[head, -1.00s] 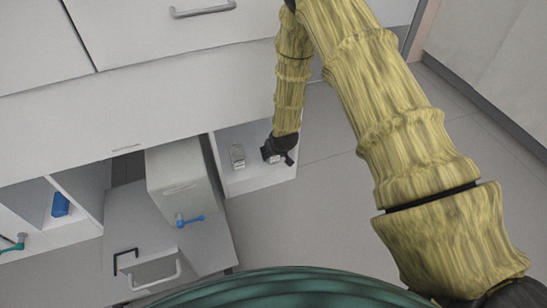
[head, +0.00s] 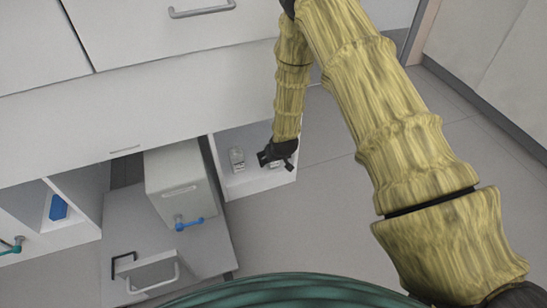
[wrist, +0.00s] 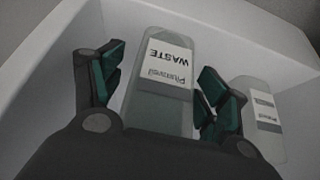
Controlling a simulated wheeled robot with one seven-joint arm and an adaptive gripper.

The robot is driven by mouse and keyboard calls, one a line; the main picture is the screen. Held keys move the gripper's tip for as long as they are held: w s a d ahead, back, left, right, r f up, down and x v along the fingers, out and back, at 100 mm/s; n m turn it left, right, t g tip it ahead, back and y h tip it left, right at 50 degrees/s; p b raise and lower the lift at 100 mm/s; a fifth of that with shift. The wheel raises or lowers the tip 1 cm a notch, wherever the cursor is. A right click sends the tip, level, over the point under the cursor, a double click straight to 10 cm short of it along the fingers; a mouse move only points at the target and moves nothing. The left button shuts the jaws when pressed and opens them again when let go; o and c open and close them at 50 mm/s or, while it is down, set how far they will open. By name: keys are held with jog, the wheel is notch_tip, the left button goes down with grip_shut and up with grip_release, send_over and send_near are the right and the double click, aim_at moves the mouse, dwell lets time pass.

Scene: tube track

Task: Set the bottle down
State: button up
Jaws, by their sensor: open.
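My gripper (head: 266,157) is inside a low white compartment (head: 262,182) under the bench, at its right side. In the wrist view my gripper (wrist: 158,95) is open, with one dark green finger on each side of a clear bottle (wrist: 160,100) labelled "WASTE". A visible gap separates the bottle from the left finger; contact on the right is unclear. In the head view the gripper mostly hides this bottle. A second clear bottle with a white label (wrist: 264,112) stands to the right in the wrist view and left of my gripper in the head view (head: 237,158).
White compartment walls (wrist: 85,30) enclose the bottles closely. Left of the compartment, a grey box with a blue tap (head: 180,185) stands on a grey cabinet (head: 205,250). A blue object (head: 58,208) sits in another cubby. Floor is clear at right (head: 330,200).

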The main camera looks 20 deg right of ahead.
jog(key=p+v, duration=0.5)
jog(key=v, duration=0.7)
jog(key=s+f+g, duration=0.2)
jog(key=s+f, duration=0.1)
jog(key=s, duration=1)
jog(key=s+f+g, duration=0.2)
jog(key=s+f, duration=0.1)
jog(key=s, duration=1.1)
jog(key=s+f+g, duration=0.2)
jog(key=s+f, duration=0.1)
jog(key=s, duration=1)
jog(key=shift+s+a+f+m, duration=0.4)
jog(key=shift+a, duration=0.1)
